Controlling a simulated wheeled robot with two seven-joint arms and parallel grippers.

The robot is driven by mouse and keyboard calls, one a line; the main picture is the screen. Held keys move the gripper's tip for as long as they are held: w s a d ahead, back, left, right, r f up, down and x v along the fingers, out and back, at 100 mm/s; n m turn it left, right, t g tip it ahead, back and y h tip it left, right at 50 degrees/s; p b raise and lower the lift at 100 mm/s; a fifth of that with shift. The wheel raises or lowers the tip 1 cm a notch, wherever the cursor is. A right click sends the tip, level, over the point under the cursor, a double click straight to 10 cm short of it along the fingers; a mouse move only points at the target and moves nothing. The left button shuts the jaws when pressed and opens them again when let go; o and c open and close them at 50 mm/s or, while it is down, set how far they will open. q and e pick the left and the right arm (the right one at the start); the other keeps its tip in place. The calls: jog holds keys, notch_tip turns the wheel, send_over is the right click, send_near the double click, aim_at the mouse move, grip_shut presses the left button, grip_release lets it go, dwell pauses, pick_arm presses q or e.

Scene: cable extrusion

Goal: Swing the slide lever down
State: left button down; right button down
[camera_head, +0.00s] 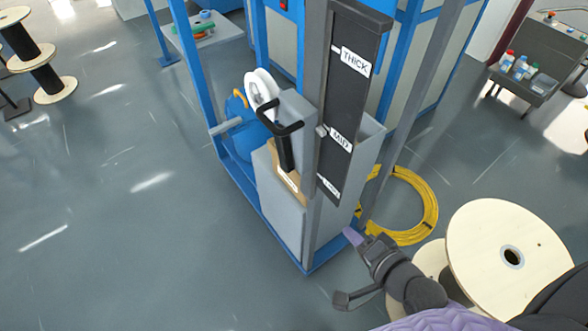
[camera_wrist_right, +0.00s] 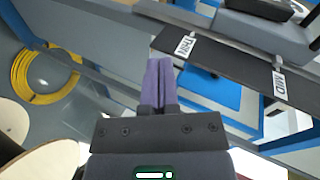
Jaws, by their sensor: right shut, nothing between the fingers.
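A black T-shaped lever (camera_head: 284,140) stands up from a tan plate on the grey machine box, and its crossbar is at the top. Beside it a tall dark panel (camera_head: 345,105) carries the labels THICK, MID and a lower one partly hidden. The panel also shows in the right wrist view (camera_wrist_right: 235,62), with THIN and MID readable. My right gripper (camera_head: 352,236) is low, right of the box and below the panel, apart from the lever. Its purple fingers (camera_wrist_right: 158,82) are shut together and empty. My left gripper is not in view.
A yellow cable coil (camera_head: 427,215) lies on the floor behind my right gripper. A large wooden spool (camera_head: 480,245) stands at the right. Blue frame posts (camera_head: 190,65) surround the box.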

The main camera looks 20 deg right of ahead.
notch_tip(320, 180, up, 8)
jog(key=w+a+m+t+y, duration=0.1)
jog(key=a+m+y, duration=0.1)
jog(key=b, duration=0.2)
send_near(291, 170)
jog(key=x, duration=0.7)
jog(key=shift+w+a+r, duration=0.15)
jog(key=shift+w+r, duration=0.15)
jog(key=shift+w+a+f, duration=0.3)
jog(key=shift+w+f, duration=0.3)
jog(key=shift+w, duration=0.2)
jog(key=shift+t, duration=0.3)
jog(key=shift+s, duration=0.1)
